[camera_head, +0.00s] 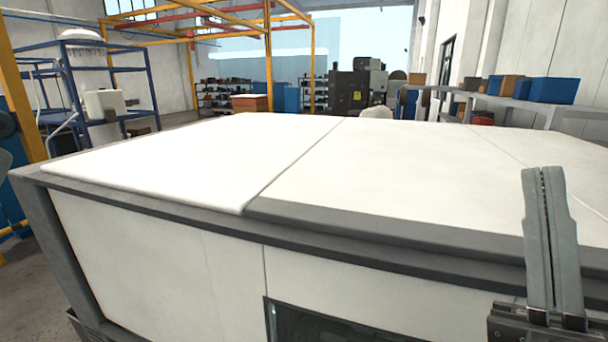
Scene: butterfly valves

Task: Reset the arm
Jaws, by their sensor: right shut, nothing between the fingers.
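My right gripper (544,178) is at the right edge of the head view. Its two grey fingers point up and lie together, with nothing between them. It shows in front of the grey edge of a large white cabinet or machine housing (370,175); I cannot tell how far apart they are. My left gripper is not in the picture. No butterfly valve shows clearly in this view.
The white housing fills the middle, with a dark window (330,325) low on its front. A blue rack (108,68) stands at the left. A shelf with blue bins (553,90) is at the back right. Yellow framing (268,60) stands behind.

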